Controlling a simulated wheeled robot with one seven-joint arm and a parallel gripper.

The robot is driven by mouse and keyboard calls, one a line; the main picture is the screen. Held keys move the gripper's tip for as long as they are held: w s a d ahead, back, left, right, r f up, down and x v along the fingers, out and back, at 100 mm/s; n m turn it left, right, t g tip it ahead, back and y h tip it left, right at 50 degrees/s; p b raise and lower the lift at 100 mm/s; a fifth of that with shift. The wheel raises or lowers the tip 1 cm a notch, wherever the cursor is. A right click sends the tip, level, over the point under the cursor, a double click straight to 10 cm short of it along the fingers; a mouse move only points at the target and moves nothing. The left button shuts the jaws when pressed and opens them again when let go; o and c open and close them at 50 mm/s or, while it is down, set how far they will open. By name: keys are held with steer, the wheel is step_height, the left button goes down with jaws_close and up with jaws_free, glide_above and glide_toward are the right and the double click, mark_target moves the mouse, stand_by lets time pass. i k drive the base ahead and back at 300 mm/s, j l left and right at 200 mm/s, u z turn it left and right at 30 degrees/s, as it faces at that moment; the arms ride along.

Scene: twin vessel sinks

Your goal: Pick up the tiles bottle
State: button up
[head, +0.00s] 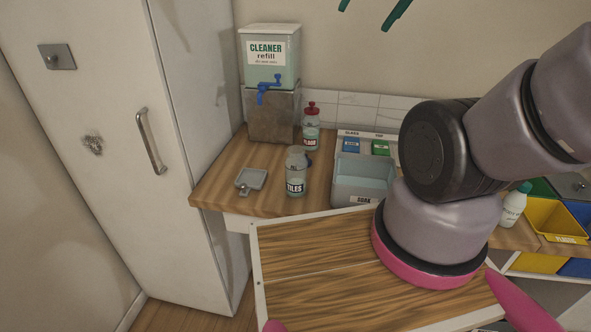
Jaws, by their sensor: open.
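The tiles bottle (297,171) stands upright on the wooden counter, left of the grey soak tub. It is clear with a greyish top and a dark label reading TILES; pale liquid shows low inside. Its front is unobstructed in the head view.
A cleaner refill dispenser (270,60) with a blue tap stands behind left. A red-capped bottle (311,128) is behind the tiles bottle. The grey soak tub (349,191) is to its right, a small grey plate (251,180) to its left. A tall white cabinet (115,130) borders the left.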

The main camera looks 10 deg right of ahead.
mark_target(297, 161)
steer(key=k+j+z, duration=0.2)
steer(key=z, duration=0.2)
steer(key=k+z, duration=0.25)
steer(key=z, duration=0.15)
steer(key=k+j+z, duration=0.1)
steer(key=k+z, duration=0.15)
steer(key=z, duration=0.15)
